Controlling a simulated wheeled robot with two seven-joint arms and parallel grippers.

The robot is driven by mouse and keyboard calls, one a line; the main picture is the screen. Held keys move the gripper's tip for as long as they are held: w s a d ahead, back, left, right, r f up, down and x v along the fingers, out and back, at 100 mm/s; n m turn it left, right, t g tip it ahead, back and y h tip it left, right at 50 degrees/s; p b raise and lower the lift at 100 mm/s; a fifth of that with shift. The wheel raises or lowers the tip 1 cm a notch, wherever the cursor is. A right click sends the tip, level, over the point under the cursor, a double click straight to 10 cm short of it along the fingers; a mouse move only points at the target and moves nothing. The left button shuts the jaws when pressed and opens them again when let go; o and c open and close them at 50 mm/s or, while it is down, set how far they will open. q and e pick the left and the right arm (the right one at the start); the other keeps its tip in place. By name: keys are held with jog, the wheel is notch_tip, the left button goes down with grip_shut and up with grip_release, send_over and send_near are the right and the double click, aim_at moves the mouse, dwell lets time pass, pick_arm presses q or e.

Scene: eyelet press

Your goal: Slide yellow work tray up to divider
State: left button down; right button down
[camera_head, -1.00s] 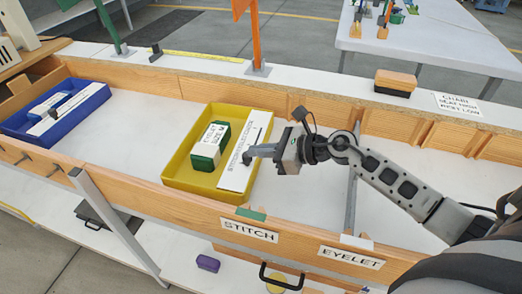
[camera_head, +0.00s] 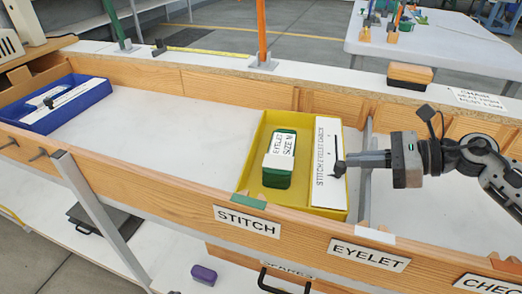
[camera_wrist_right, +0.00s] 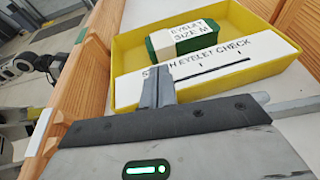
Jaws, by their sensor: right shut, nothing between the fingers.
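The yellow work tray (camera_head: 305,150) lies in the wooden channel and also shows in the wrist view (camera_wrist_right: 127,65). It holds a green-and-white block marked EYELET SIZE M (camera_head: 279,160) and a white STITCH EYELET CHECK card (camera_head: 325,185). The grey metal divider (camera_head: 365,185) stands close along the tray's right side; whether they touch I cannot tell. My right gripper (camera_head: 340,168) is shut and empty, reaching across the divider from the right. Its tip (camera_wrist_right: 155,85) is at the tray's right wall, beside the card. My left gripper is not in view.
A blue tray (camera_head: 30,118) sits at the channel's far left, with bare white floor (camera_head: 160,120) between the trays. Wooden walls with STITCH (camera_head: 247,220) and EYELET (camera_head: 368,256) labels bound the front. A wooden-topped block (camera_head: 408,77) rests on the back ledge.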

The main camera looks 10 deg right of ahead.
jog(key=shift+s+d+f, duration=0.5)
jog(key=shift+d, duration=0.25)
jog(key=shift+w+r+p, duration=0.1)
jog(key=shift+r+p, duration=0.2)
jog(key=shift+r, duration=0.55)
